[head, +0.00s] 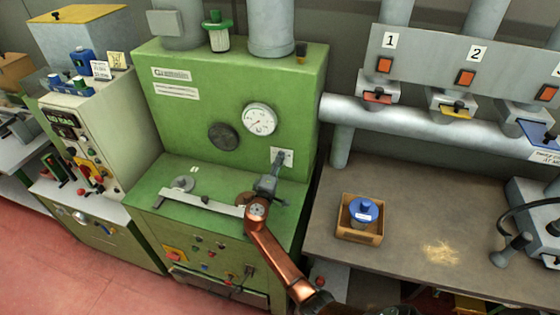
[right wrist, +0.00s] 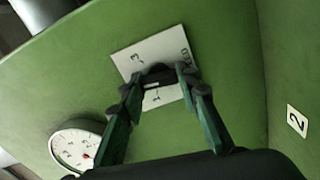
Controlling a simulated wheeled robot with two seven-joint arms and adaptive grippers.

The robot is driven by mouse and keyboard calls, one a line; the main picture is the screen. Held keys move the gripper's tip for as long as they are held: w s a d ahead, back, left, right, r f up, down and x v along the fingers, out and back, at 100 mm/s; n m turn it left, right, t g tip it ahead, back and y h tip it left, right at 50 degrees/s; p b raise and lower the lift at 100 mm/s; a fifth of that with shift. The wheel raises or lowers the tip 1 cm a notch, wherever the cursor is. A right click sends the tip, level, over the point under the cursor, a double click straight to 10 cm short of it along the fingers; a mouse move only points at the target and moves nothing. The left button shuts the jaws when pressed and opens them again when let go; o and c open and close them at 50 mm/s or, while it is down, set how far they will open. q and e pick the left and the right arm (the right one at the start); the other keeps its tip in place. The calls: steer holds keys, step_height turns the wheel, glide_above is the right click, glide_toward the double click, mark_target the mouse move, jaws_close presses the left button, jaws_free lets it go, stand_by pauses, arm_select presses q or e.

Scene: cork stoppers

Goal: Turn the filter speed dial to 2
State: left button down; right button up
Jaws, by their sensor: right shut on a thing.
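The filter speed dial is a dark knob (right wrist: 157,72) on a white plate (right wrist: 137,53), set in the green machine's upright front panel. In the right wrist view the plate shows a 3, a 1 and part of a word; the 2 on the plate is hidden. In the head view the plate (head: 287,154) is small, right of the round gauge. My right gripper (head: 274,165) reaches up to it. In the right wrist view its two fingers (right wrist: 157,80) are shut on the knob from both sides. I cannot tell which number the knob points to. My left gripper is not in view.
A round white gauge (head: 260,119) and a dark round disc (head: 223,136) are on the same green panel (head: 300,85). A metal bar (head: 201,202) lies on the machine's ledge. On the bench to the right stands a wooden box (head: 350,233) with a blue-topped item.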

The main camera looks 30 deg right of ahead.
steer(key=shift+n+p, duration=0.3)
steer(key=shift+n, duration=0.4)
steer(key=shift+a, duration=0.1)
steer(key=o, duration=1.2)
steer(key=shift+c, duration=0.2)
steer(key=v, duration=1.2)
